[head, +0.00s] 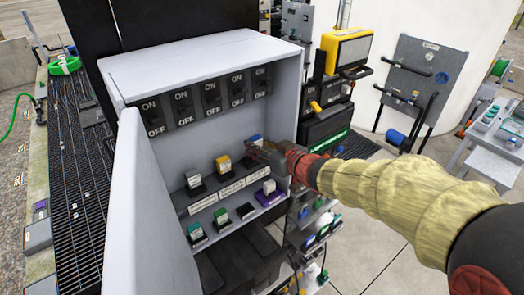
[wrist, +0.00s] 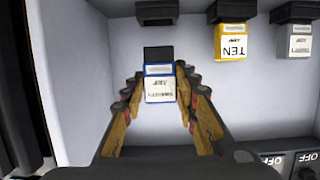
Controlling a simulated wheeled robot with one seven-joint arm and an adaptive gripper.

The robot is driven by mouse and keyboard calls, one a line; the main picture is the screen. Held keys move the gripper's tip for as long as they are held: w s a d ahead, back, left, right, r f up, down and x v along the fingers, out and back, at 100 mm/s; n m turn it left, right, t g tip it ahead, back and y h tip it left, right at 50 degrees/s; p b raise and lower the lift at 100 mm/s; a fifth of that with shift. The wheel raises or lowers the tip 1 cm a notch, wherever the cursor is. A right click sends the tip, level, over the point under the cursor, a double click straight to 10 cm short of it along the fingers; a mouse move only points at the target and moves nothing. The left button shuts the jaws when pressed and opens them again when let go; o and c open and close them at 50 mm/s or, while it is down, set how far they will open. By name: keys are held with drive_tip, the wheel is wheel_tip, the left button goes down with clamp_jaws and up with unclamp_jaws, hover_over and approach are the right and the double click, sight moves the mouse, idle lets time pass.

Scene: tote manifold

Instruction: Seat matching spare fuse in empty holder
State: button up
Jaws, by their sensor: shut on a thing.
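My gripper (wrist: 160,92) is shut on a blue and white fuse (wrist: 160,85), which has a dark block at one end. The held fuse also shows in the head view (head: 254,140), partly hidden by the fingers. In the wrist view an empty black holder (wrist: 157,12) lies in line with the fuse, with a gap between them. A yellow fuse (head: 223,163) and a grey-white fuse (head: 193,178) sit in the neighbouring upper-row holders. On the lower shelf are green-topped fuses (head: 195,230), a dark holder without a visible fuse (head: 246,211) and a white fuse at a purple base (head: 269,187).
The pale cabinet (head: 190,62) surrounds the holders, with its open door (head: 150,200) at the left. A row of black ON/OFF switches (head: 210,100) runs above them. The cabinet's right wall (head: 287,105) stands close to my gripper.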

sight(254, 161)
drive_tip(key=shift+w+a+b, duration=0.35)
drive_tip(key=shift+w+a, duration=0.45)
drive_tip(key=shift+w, duration=0.3)
drive_tip(key=shift+f+b, duration=1.5)
drive_tip(key=shift+f, duration=0.75)
drive_tip(key=o, duration=1.1)
drive_tip(key=shift+o, duration=0.5)
drive_tip(key=shift+d, duration=0.1)
